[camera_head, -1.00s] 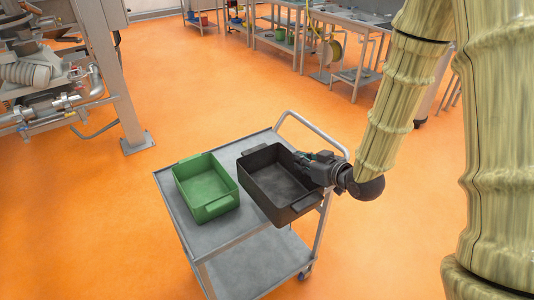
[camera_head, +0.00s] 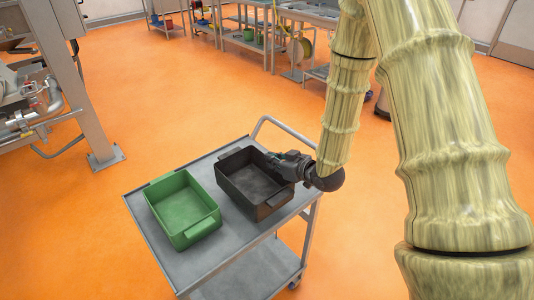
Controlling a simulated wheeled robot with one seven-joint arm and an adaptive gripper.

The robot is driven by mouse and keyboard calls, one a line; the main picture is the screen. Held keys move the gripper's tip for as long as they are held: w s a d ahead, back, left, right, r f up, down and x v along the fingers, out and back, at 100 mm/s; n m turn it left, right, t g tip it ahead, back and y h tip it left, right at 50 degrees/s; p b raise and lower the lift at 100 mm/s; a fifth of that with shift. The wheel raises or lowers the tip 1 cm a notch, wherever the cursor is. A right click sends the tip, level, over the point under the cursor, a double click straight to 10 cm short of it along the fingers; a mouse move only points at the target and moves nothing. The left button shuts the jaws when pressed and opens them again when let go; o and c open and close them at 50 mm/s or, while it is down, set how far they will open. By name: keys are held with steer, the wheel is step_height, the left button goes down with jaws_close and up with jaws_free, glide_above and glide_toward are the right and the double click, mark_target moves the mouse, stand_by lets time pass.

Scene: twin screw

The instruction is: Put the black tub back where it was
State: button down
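The black tub (camera_head: 254,186) is at the back right of the grey cart's top (camera_head: 163,240), to the right of the green tub (camera_head: 184,212). It looks level and empty. I cannot tell for sure whether its underside touches the cart. My gripper (camera_head: 284,168) is at the tub's right rim and appears closed on it, with my wrist coming in from the right. The fingertips are small and dark against the dark tub. The green tub stands on the left part of the cart's top and is empty.
The cart has a raised handle (camera_head: 288,128) at the back, close to my wrist, and a lower shelf (camera_head: 262,270). Orange floor (camera_head: 60,245) around the cart is clear. Steel machinery (camera_head: 75,85) stands at the left, and workbenches (camera_head: 262,40) stand at the back.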

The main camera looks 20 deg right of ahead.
steer(key=shift+w+d+f+p, duration=0.5)
steer(key=shift+w+f+p, duration=0.25)
steer(key=shift+w, duration=1)
steer(key=shift+w+d+f+p, duration=0.5)
steer(key=shift+w+f+p, duration=0.2)
steer(key=shift+w, duration=1)
steer(key=shift+w+d+f+p, duration=0.5)
steer(key=shift+w+f+p, duration=0.2)
steer(key=shift+w, duration=1.05)
steer(key=shift+f, duration=0.25)
steer(key=c, duration=1.7)
jaws_free()
steer(key=shift+o, duration=0.3)
steer(key=shift+r, duration=0.1)
